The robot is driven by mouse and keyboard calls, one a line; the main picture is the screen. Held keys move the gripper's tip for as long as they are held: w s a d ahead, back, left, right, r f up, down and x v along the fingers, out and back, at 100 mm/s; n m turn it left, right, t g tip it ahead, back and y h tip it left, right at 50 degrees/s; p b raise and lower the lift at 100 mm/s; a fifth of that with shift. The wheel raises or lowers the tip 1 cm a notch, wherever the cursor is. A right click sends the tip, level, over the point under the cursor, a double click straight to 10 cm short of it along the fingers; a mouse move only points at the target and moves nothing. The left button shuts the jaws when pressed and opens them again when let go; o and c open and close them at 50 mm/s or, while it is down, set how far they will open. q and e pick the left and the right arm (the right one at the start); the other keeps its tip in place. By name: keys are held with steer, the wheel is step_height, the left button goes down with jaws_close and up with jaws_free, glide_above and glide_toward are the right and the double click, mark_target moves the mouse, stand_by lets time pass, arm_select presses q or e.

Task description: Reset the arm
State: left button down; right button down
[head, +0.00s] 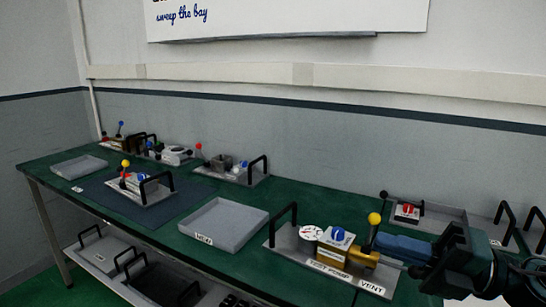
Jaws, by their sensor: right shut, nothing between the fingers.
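My right gripper (378,246) reaches in from the right at the front right of the green bench (285,198). Its fingers are shut with nothing between them, and they point left toward a test pump unit. My left gripper is not in view.
An empty grey tray (223,225) sits left of the pump. A unit with a yellow-balled lever (140,187) stands on a dark mat, with several more units along the wall. A tray with a red knob (407,210) lies behind my right gripper. A lower shelf holds handled trays.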

step_height(320, 180, down, 17)
steer(key=w+d+m+t+h, duration=0.25)
steer(key=m+t+h, duration=0.85)
steer(key=m, duration=1.1)
steer(key=s+a+f+m+g+h, duration=0.1)
steer(key=s+a+f+m+g, duration=0.1)
steer(key=f, duration=0.5)
steer(key=s+a+f+m+g+h, duration=0.1)
steer(key=s+a+f+m+g, duration=0.1)
steer(key=s+f+m, duration=0.2)
steer(key=s+a+f+m+g+h+p, duration=0.1)
steer(key=s+a+f+m+g+h, duration=0.1)
steer(key=s+f, duration=0.5)
step_height(320, 180, down, 3)
steer(key=shift+a+m+g, duration=0.3)
steer(key=shift+m+g, duration=0.3)
steer(key=shift+m, duration=0.4)
